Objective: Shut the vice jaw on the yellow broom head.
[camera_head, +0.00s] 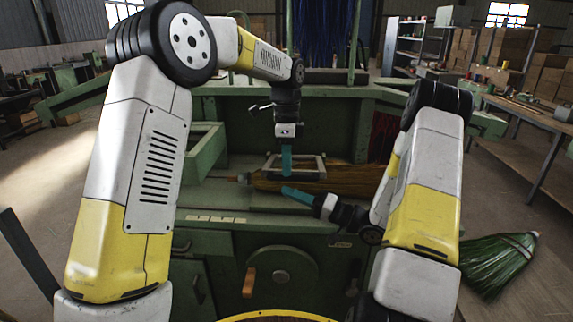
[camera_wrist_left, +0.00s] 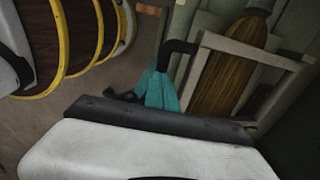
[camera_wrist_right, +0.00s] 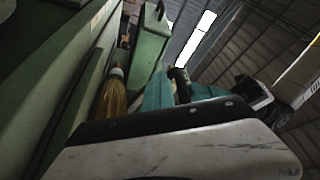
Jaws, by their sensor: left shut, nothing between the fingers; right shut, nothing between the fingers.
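The yellow broom head (camera_head: 340,181) lies across the green bench, its bristles spreading to the right. The grey rectangular vice jaw frame (camera_head: 318,166) is around or over its left part; I cannot tell how tightly it sits. In the left wrist view the bristles (camera_wrist_left: 228,85) show through the frame (camera_wrist_left: 255,55), and a black bent bar (camera_wrist_left: 178,47) joins its side. My left gripper (camera_head: 286,160) is shut and empty, pointing down at the frame, its tips close to the bar. My right gripper (camera_head: 296,195) is shut and empty, in front of the broom, pointing left.
The green machine (camera_head: 240,95) rises behind the bench, with an open green box frame (camera_head: 203,155) at left. A wheel with an orange handle (camera_head: 249,282) is on its front. A green broom (camera_head: 498,262) is at right. Shelves and boxes stand farther back.

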